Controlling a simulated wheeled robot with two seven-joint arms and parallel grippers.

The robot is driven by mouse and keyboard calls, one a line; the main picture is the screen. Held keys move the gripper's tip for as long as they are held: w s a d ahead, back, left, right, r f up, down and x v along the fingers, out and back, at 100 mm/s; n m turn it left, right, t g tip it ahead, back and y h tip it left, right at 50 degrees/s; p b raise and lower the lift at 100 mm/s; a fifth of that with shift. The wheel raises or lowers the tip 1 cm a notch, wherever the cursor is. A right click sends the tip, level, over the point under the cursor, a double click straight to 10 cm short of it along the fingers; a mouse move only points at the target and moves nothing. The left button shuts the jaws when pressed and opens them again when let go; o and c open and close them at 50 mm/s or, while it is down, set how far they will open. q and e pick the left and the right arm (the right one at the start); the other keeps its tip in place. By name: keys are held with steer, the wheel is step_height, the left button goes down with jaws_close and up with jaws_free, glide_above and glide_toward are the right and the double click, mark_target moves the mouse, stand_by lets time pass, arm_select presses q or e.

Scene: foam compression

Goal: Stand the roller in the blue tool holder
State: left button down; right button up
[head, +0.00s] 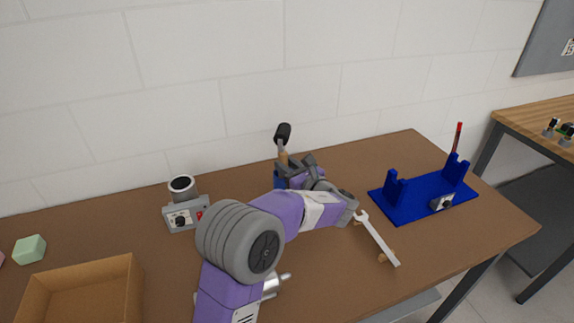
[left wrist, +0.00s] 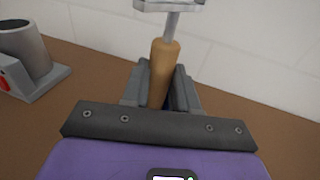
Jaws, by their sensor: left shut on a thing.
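The roller has a black head (head: 283,132) and a wooden handle; it stands upright above the back of the table. My left gripper (head: 297,171) is shut on the wooden handle, which also shows between the fingers in the left wrist view (left wrist: 163,72). A small blue block (head: 280,178), which looks like the tool holder, shows just behind and below the gripper. The gripper hides most of it, so I cannot tell whether the handle's lower end is inside it. My right gripper is not in view.
A grey device with a cup (head: 183,205) stands left of my arm. A cardboard box (head: 82,292) and green block (head: 30,249) are farther left. A wrench (head: 378,238) and blue fixture (head: 415,197) lie right. The wall is close behind.

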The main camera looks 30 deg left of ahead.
arm_select(q)
steer(key=shift+f+b, duration=0.6)
steer(key=shift+f, duration=0.55)
steer(key=c, duration=0.8)
jaws_free()
steer(key=p+v, duration=0.2)
steer(key=v, duration=0.5)
steer(key=shift+s+d, duration=0.15)
steer(key=shift+d, duration=0.2)
